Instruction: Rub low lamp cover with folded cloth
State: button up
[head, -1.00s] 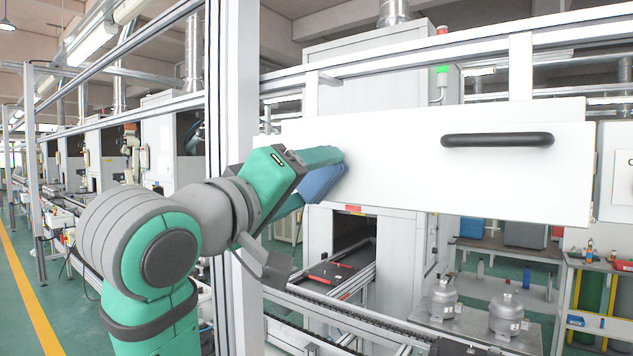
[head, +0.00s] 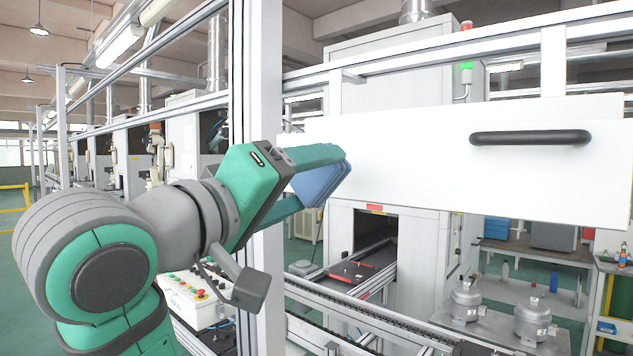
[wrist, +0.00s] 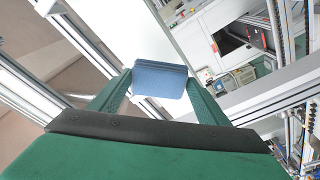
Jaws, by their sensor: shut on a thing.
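My gripper (head: 322,176) is shut on a folded blue cloth (head: 318,186), pinched between its green fingers. The cloth sticks out past the fingertips and also shows in the wrist view (wrist: 160,81). It is in front of the left end of a long white panel (head: 410,165) with a black bar handle (head: 530,138). This panel may be the lamp cover; I cannot tell for sure. The panel also shows in the wrist view (wrist: 140,35), just beyond the cloth. I cannot tell whether the cloth touches it.
A pale upright post (head: 256,150) stands behind my arm. A control box (head: 196,300) with coloured buttons is below my gripper. Tube lamps (head: 120,45) hang at upper left.

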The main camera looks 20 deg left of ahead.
jog(key=shift+s, duration=0.2)
jog(key=shift+v, duration=1.35)
jog(key=shift+a+r, duration=0.15)
jog(key=shift+a, duration=0.05)
